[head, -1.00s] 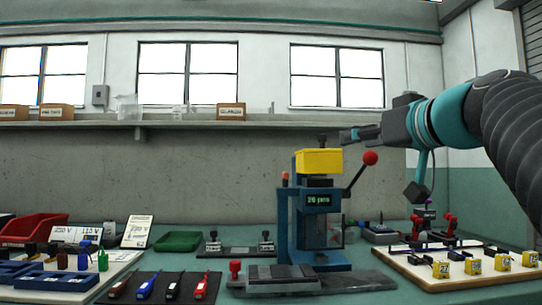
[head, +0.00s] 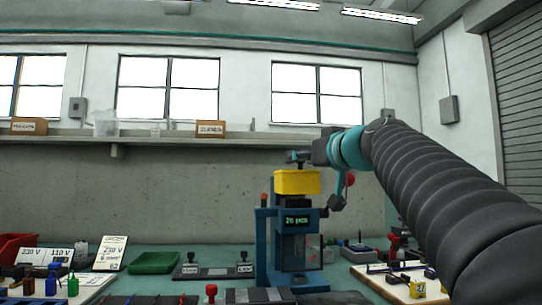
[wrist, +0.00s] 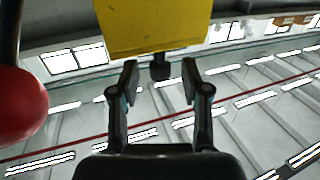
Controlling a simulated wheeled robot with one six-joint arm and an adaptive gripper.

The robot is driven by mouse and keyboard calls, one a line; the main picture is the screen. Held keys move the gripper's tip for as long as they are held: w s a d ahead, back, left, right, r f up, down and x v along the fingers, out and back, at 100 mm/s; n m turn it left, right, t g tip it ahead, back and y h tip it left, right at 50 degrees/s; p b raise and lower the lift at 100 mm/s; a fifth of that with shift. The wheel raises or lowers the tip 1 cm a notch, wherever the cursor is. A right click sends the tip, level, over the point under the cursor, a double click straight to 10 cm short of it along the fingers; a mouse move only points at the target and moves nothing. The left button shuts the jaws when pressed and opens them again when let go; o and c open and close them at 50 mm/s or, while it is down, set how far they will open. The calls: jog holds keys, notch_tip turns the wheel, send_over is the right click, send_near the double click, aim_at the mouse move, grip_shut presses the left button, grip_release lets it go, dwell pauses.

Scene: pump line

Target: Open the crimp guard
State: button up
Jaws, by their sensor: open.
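The blue crimp press (head: 262,245) stands upright on the bench with a yellow block (head: 296,182) on top and a lit display on its front. A clear panel with a reddish edge, which looks like the crimp guard (head: 314,253), covers the right part of its front opening and appears closed. My gripper (head: 290,156) is just above the yellow block in the head view. In the wrist view my gripper (wrist: 160,80) is open and empty, with the yellow block (wrist: 155,25) beyond the fingertips. The guard is not visible there.
A green tray (head: 154,262) and a dark fixture (head: 215,271) lie left of the press. A shelf (head: 150,139) runs behind.

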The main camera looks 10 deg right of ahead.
jog(key=shift+x, duration=0.85)
jog(key=shift+c, duration=0.3)
grip_shut()
jog(key=shift+a, duration=0.1)
jog(key=shift+r, duration=0.1)
